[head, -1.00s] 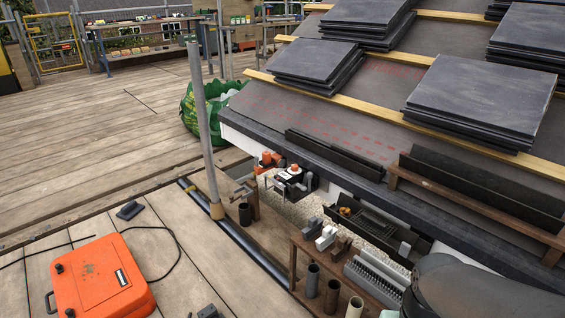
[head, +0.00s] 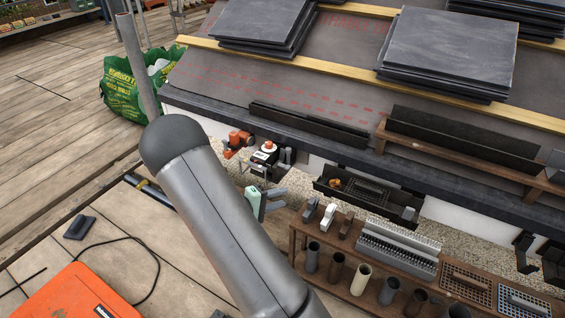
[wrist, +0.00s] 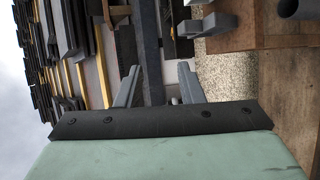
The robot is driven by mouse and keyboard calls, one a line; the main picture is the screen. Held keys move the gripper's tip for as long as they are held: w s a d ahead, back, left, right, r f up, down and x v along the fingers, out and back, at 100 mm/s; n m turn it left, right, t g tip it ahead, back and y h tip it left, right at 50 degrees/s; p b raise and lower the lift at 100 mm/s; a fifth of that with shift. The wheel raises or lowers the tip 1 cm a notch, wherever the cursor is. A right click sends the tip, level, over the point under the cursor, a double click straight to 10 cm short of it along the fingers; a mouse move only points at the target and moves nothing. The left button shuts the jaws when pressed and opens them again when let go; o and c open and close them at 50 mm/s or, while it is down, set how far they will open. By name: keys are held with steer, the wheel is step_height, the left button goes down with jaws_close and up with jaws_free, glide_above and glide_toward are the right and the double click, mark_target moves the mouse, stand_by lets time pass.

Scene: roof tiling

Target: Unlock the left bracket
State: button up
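Two black brackets are fixed to the pale wall under the eave at the right of the head view: the left bracket (head: 523,250) and another beside it (head: 553,262), cut by the frame edge. Whether either one's catch is locked is too small to tell. My gripper (head: 280,197), pale green with grey fingers, is far to the left of them, past the left end of the wooden rack. In the wrist view its two fingers (wrist: 160,68) stand apart with nothing between them. No bracket is clear in the wrist view.
A wooden rack (head: 298,243) with pipe pieces and grey fittings stands along the wall. A black tray (head: 367,192) and orange-black tools (head: 264,158) lie behind it. The slate roof edge (head: 300,140) overhangs. An orange case (head: 75,293) lies on the deck.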

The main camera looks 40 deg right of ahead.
mark_target(286, 169)
steer(key=w+f+n+t+h, duration=0.1)
steer(key=w+f+n+t, duration=0.3)
steer(key=w+f+t, duration=0.45)
steer(key=b+x, duration=0.1)
steer(key=x, duration=0.5)
steer(key=b+x, duration=0.2)
steer(key=x, duration=0.3)
steer(key=b+x, duration=0.1)
steer(key=x, duration=0.5)
steer(key=shift+d+r, duration=0.35)
steer(key=shift+d, duration=0.05)
jaws_close()
